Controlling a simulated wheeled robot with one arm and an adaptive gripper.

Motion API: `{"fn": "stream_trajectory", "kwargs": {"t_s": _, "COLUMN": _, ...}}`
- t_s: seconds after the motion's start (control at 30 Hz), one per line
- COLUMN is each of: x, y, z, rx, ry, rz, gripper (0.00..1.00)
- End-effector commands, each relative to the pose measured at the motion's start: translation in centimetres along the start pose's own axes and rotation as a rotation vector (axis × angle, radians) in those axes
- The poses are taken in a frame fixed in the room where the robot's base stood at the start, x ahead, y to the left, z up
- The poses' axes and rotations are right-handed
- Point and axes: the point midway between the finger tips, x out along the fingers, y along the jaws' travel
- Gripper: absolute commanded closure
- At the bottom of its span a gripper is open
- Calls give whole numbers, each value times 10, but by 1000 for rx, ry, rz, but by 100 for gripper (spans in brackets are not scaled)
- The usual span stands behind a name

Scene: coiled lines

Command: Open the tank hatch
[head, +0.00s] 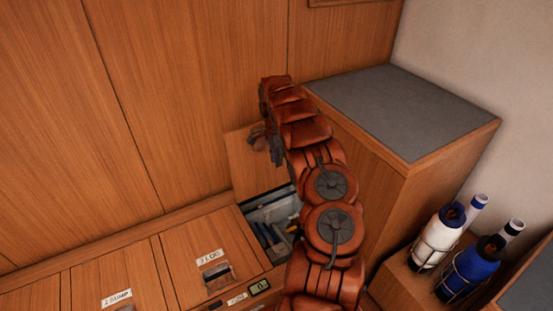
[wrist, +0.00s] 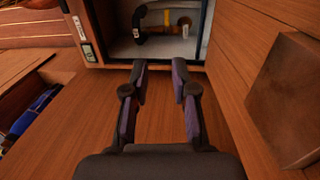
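In the head view a wooden hatch lid (head: 252,165) stands raised against the back wall, behind an open compartment (head: 262,214) in the bench. Pipes and other fittings show inside. The wrist view also shows the opening, with a pale interior (wrist: 122,48), a black pipe and a yellow pipe. My gripper (head: 258,138) is at the raised lid in the head view, partly hidden by my arm. In the wrist view my gripper (wrist: 158,75) has its fingers apart with nothing between them, over a wooden surface below the opening. I cannot tell whether it touches the lid.
Closed hatches labelled pump (head: 118,290) and log (head: 205,262) lie left of the opening. A small display (head: 260,287) sits at the bench front. A grey-topped cabinet (head: 400,105) stands close to the right of my arm. White (head: 437,240) and blue (head: 468,275) bottles stand in racks further right.

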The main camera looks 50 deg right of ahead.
Motion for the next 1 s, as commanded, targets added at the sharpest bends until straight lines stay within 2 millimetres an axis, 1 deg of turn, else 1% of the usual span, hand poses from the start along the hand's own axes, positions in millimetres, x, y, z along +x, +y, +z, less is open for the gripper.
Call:
{"fn": "stream_trajectory", "kwargs": {"t_s": 0.17, "x": -1, "y": 0, "z": 0, "rx": 0, "ry": 0, "rz": 0, "gripper": 73}}
{"fn": "stream_trajectory", "kwargs": {"t_s": 0.27, "x": -7, "y": -1, "z": 0, "rx": -1, "ry": 1, "rz": -1, "gripper": 73}}
{"fn": "stream_trajectory", "kwargs": {"t_s": 0.37, "x": -20, "y": -2, "z": 0, "rx": 0, "ry": 2, "rz": -4, "gripper": 73}}
{"fn": "stream_trajectory", "kwargs": {"t_s": 0.7, "x": -85, "y": -2, "z": 1, "rx": -1, "ry": 1, "rz": -4, "gripper": 73}}
{"fn": "stream_trajectory", "kwargs": {"t_s": 0.77, "x": -96, "y": -2, "z": 0, "rx": -1, "ry": 3, "rz": -7, "gripper": 73}}
{"fn": "stream_trajectory", "kwargs": {"t_s": 1.0, "x": -115, "y": -1, "z": 0, "rx": -1, "ry": 1, "rz": -2, "gripper": 73}}
